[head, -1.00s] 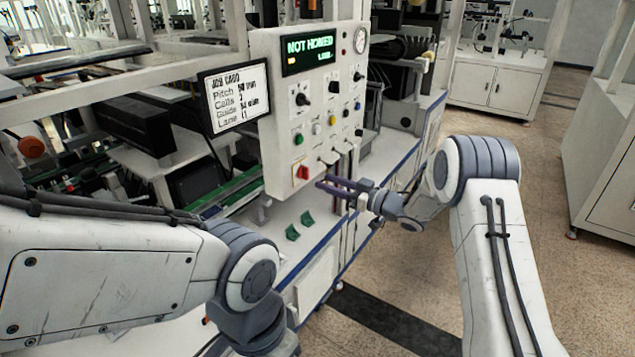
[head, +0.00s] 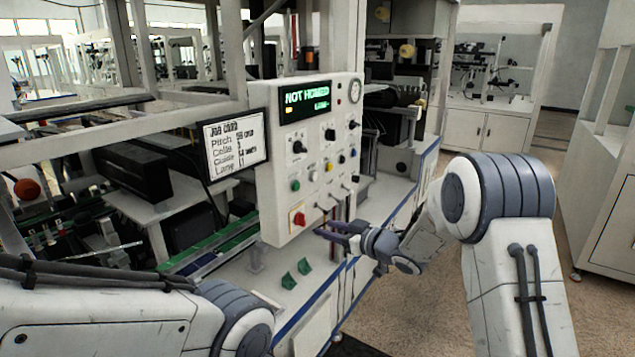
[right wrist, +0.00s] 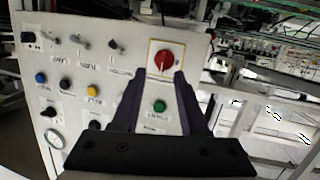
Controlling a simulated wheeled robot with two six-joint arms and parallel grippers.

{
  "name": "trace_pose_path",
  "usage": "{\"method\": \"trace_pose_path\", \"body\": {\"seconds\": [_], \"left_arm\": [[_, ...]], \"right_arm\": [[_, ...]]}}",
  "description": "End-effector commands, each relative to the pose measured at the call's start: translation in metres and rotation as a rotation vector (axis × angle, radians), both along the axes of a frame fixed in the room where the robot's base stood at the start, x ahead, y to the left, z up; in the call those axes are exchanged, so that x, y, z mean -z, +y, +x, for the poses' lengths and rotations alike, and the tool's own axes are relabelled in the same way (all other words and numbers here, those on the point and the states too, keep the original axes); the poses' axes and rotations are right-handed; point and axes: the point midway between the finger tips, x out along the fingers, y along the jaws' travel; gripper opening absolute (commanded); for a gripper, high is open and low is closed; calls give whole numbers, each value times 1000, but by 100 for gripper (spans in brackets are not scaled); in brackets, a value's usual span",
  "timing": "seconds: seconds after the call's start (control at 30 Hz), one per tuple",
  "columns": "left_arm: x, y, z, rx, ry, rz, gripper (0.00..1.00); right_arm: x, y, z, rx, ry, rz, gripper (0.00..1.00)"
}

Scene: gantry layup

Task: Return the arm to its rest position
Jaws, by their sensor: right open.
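My right gripper (head: 328,235) is open and empty in front of the lower edge of the white control panel (head: 270,205). In the right wrist view its two dark fingers (right wrist: 162,82) are spread, with the red rotary switch (right wrist: 166,60) and the green button (right wrist: 159,106) seen between and beyond them. The red switch also shows in the head view (head: 298,218) at the panel's lower left. Contact with the panel cannot be told. My left arm comes in at the lower left of the head view; its gripper is out of view.
The panel display (head: 306,96) reads NOT HOMED. A job card (head: 234,145) hangs left of the panel. Green pieces (head: 289,281) lie on the white bench ledge below. A white cabinet (head: 490,130) stands at the back. The floor (head: 420,305) on the right is open.

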Motion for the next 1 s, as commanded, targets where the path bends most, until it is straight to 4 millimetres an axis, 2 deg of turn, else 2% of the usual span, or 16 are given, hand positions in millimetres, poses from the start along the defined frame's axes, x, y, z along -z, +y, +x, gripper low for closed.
{"method": "trace_pose_path", "body": {"seconds": [0.03,0.17,0.27,0.37,0.5,0.6,0.7,0.83,0.9,1.0], "left_arm": [[0,0,0,0,0,0,50],[0,0,0,0,0,0,50],[0,0,0,0,0,0,50],[0,0,0,0,0,0,50],[0,0,0,0,0,0,50],[0,0,0,0,0,0,50],[0,0,0,0,0,0,50],[0,0,0,0,0,0,50],[0,0,0,0,0,0,50],[0,0,0,0,0,0,50]], "right_arm": [[-10,15,-8,45,25,-57,44],[-13,29,-44,180,155,-207,44],[-9,35,-92,250,290,-313,44],[1,36,-157,281,450,-416,44],[16,31,-262,264,692,-546,44],[24,26,-330,216,842,-620,44],[28,19,-383,162,959,-678,44],[30,13,-426,108,1053,-726,44],[30,9,-437,94,1078,-738,44],[30,8,-443,87,1091,-745,44]]}}
